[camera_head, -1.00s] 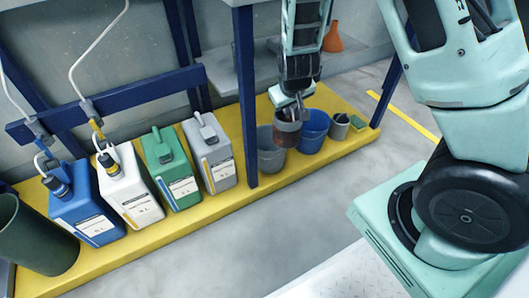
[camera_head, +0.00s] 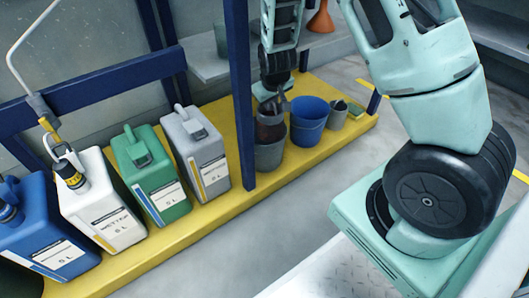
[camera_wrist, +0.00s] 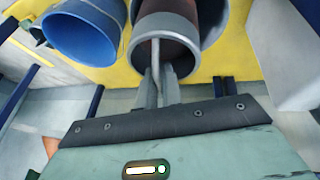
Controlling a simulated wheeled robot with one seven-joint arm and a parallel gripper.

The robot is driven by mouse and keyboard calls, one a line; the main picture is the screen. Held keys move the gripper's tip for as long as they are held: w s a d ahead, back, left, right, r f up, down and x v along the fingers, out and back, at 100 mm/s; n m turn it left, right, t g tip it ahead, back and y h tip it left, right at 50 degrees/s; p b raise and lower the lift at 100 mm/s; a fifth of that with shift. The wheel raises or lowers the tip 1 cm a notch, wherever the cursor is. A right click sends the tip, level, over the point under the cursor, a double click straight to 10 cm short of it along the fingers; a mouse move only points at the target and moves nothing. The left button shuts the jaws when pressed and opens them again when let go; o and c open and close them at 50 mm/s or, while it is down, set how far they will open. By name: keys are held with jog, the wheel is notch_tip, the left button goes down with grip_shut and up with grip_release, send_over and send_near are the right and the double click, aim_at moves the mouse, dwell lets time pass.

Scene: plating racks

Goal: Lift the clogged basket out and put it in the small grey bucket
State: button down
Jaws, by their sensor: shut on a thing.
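The basket (camera_head: 270,131) is a reddish-brown cylinder with a grey rim. My gripper (camera_head: 272,101) is shut on its top and holds it upright over the grey bucket (camera_head: 269,158). The basket's lower end overlaps that bucket's mouth; I cannot tell how deep it sits. In the wrist view my gripper (camera_wrist: 163,92) is shut at the grey rim of the basket (camera_wrist: 168,45), with the bucket (camera_wrist: 211,22) partly hidden behind it. A smaller grey container (camera_head: 338,115) stands farther right, beyond the blue bucket.
The blue bucket (camera_head: 309,119) stands close to the right of the grey one. A dark blue post (camera_head: 240,100) rises just left of it. Blue, white, green and grey canisters (camera_head: 197,160) line the yellow platform (camera_head: 225,203). An orange funnel (camera_head: 321,18) is on the shelf behind.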

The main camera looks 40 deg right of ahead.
notch_tip(320, 180, down, 2)
jog(key=shift+f+b, duration=0.1)
jog(key=shift+b, duration=0.65)
jog(key=c, duration=1.5)
grip_release()
jog(key=p+v, duration=1)
jog(key=v, duration=0.7)
jog(key=shift+s+r+p, duration=0.1)
jog(key=shift+r+p, duration=0.15)
jog(key=shift+p, duration=0.15)
